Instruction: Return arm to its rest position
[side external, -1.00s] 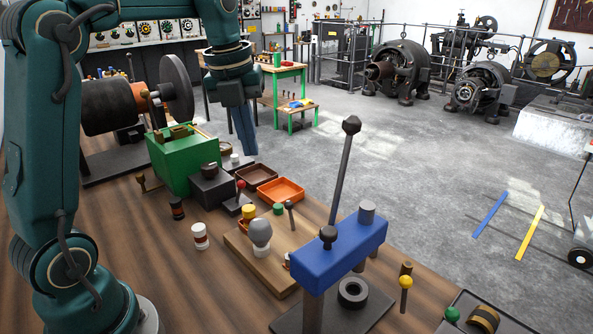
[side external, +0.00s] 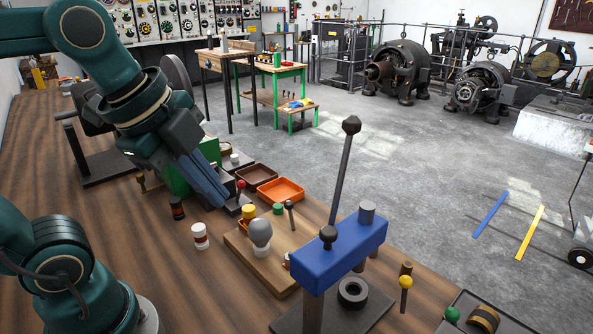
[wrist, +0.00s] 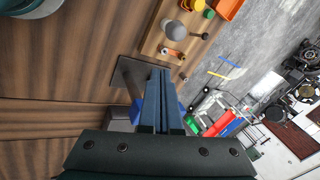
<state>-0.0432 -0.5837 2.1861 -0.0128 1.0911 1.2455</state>
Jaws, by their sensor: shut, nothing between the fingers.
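My gripper (side external: 212,190) is shut and empty, its blue-grey fingers pointing down to the right in the side external view. It appears in front of the green box (side external: 178,178) and close to the small dark box with the red-knobbed lever (side external: 240,192); I cannot tell the exact gap. In the wrist view the closed fingers (wrist: 162,75) point up the picture, over the dark base plate of the blue press.
The blue lever press (side external: 340,250) stands at the table's front. A wooden board (side external: 262,262) with knobs lies beside it. An orange tray (side external: 281,191) and a brown tray (side external: 256,176) sit near the far edge.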

